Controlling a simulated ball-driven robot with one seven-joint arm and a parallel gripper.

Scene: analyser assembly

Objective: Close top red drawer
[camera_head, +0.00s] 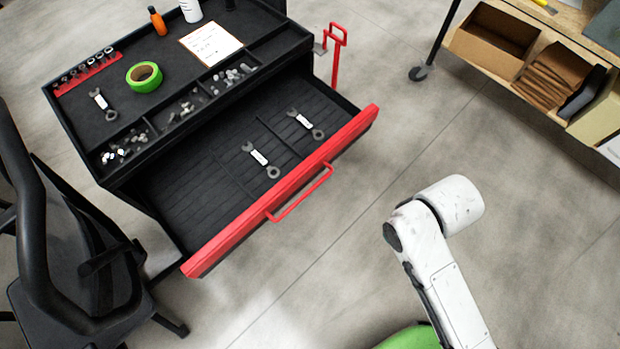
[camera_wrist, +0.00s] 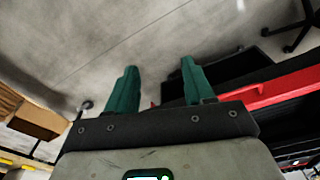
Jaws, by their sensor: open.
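The top red drawer (camera_head: 290,190) of the black tool cart stands pulled out in the head view. Its red front has a red bar handle (camera_head: 303,194). Two wrenches (camera_head: 262,158) lie inside on the dark ribbed liner. In the wrist view, part of the red front (camera_wrist: 275,90) shows at the right. My gripper (camera_wrist: 156,82) has two green fingers spread apart with nothing between them. It is beside the red front, and I cannot tell whether it touches it. The head view shows my white arm right of the drawer, but not my fingers.
The cart top (camera_head: 180,75) holds green tape (camera_head: 144,76), a paper sheet (camera_head: 211,43), bottles and small parts in bins. A black chair (camera_head: 75,230) stands close at the left. A shelf with cardboard boxes (camera_head: 495,40) is at the upper right. Bare floor lies before the drawer.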

